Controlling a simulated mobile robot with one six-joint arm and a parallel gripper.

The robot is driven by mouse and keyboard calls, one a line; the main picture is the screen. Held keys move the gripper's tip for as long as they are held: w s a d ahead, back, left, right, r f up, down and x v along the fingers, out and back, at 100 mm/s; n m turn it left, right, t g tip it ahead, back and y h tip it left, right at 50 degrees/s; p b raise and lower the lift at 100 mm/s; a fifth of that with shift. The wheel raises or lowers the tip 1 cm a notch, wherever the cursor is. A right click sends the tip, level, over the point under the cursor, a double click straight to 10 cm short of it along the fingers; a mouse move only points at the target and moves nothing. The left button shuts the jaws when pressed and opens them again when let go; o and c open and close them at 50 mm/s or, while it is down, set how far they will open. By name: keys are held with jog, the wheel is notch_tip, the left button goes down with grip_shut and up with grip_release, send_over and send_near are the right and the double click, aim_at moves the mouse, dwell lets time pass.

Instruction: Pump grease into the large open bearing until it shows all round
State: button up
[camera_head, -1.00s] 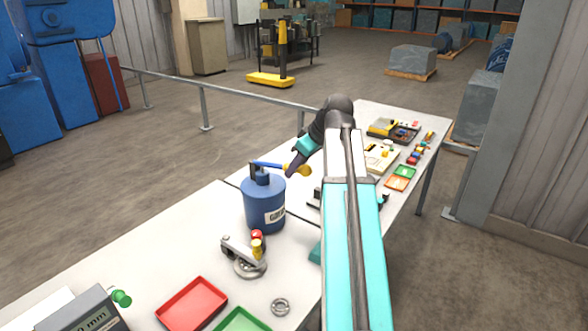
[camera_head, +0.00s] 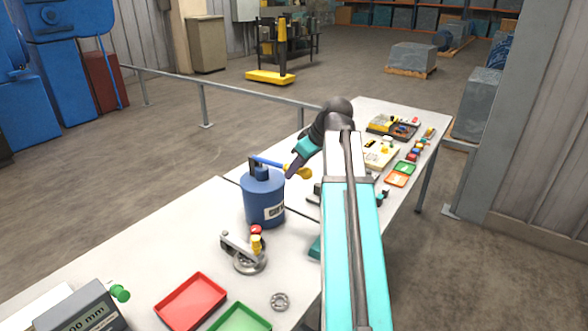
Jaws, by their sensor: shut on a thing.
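A blue grease pail (camera_head: 263,203) with a pump on top stands on the table. A blue pump lever (camera_head: 268,163) slopes down to the right from the pump head and ends in a yellow knob (camera_head: 303,173). My gripper (camera_head: 296,171) is at that knob, shut on the lever's end; its fingers are small and partly hidden. In front of the pail, a metal ring that looks like the large bearing (camera_head: 250,266) sits under a grey arm with red and yellow knobs. Grease in it is too small to tell. A smaller bearing (camera_head: 280,301) lies loose nearby.
A red tray (camera_head: 190,301) and a green tray (camera_head: 240,322) lie at the front. A grey box with a display (camera_head: 88,318) is at front left. My arm crosses the table's right side. Small trays and parts fill the far end. The table left of the pail is clear.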

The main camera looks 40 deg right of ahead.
jog(key=shift+a+f+b, duration=0.15)
jog(key=shift+f+b, duration=0.5)
jog(key=shift+f, duration=0.85)
jog(key=shift+w+r, duration=0.1)
jog(key=shift+r, duration=0.05)
jog(key=shift+r+p, duration=1.65)
jog(key=shift+r, duration=0.75)
jog(key=o, duration=0.9)
jog(key=shift+r+p, duration=2.1)
jog(key=shift+r, duration=1.4)
